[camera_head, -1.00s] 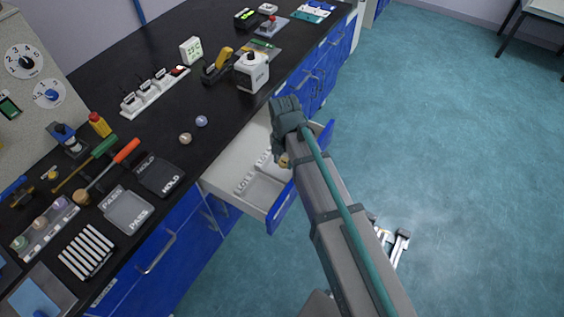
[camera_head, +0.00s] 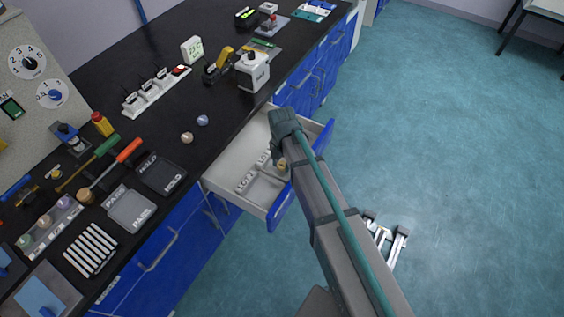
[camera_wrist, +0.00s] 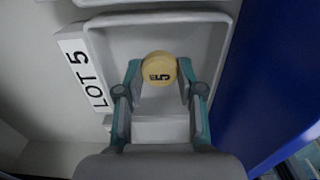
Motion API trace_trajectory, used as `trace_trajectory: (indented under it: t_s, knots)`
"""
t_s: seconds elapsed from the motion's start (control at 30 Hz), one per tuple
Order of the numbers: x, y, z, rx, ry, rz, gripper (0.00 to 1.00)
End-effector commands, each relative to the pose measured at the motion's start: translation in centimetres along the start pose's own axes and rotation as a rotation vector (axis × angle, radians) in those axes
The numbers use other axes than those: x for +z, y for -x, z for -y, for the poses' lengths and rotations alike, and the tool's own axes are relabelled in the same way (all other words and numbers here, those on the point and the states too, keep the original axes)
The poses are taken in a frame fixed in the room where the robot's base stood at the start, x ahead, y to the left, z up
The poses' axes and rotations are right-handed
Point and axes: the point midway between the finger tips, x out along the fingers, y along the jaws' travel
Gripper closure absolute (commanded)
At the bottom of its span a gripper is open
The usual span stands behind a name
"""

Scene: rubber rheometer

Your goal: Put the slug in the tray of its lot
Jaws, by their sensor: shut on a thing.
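The slug (camera_wrist: 159,68) is a small yellow disc with a dark 5 on its face. My gripper (camera_wrist: 160,80) is shut on it, one finger on each side. In the wrist view the slug is over a grey tray (camera_wrist: 212,45) beside a white label reading LOT 5 (camera_wrist: 83,72). I cannot tell whether the slug touches the tray floor. In the head view the slug (camera_head: 282,164) shows just below my gripper, inside the open drawer, and my arm hides part of the trays there.
The white drawer (camera_head: 222,168) with a blue front (camera_head: 281,204) stands open below the black bench. PASS (camera_head: 131,209) and HOLD (camera_head: 161,174) trays lie on the bench at left. A blue wall (camera_wrist: 262,80) stands close at right in the wrist view.

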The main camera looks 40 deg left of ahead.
Motion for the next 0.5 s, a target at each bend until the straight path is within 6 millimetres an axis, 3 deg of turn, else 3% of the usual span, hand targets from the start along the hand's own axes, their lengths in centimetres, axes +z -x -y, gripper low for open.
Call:
trace_trajectory:
  t_s: [0.13,0.17,0.3,0.5]
  knots:
    - [0.0,-0.36,0.0,0.0,0.0,0.0,0.87]
    - [0.0,-0.3,0.0,0.0,0.0,0.0,0.59]
    - [0.0,-0.26,0.0,0.0,0.0,0.0,0.38]
    - [0.0,-0.25,0.0,0.0,0.0,0.0,0.38]
